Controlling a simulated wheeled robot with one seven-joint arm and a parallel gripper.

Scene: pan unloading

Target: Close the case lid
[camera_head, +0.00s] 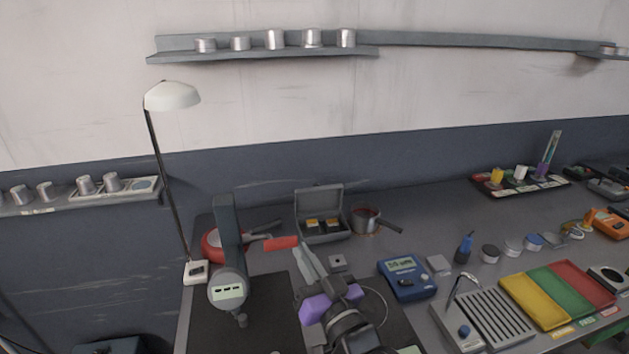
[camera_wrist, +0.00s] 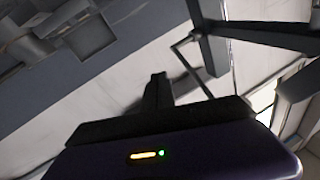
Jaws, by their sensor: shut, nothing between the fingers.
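A small grey case (camera_head: 322,236) stands on the bench near the wall in the head view. Its lid (camera_head: 319,199) is up and leans back, and yellow-topped items (camera_head: 322,223) sit inside. My gripper (camera_head: 305,251) is in front of the case, a little to its left in the picture, with its fingers shut and empty. It looks apart from the lid, though the exact gap is hard to judge. In the wrist view my shut fingers (camera_wrist: 158,78) show dark against the wall. The case cannot be made out clearly there.
A desk lamp (camera_head: 172,96) rises at the left. A blue meter (camera_head: 407,278) sits right of my gripper.

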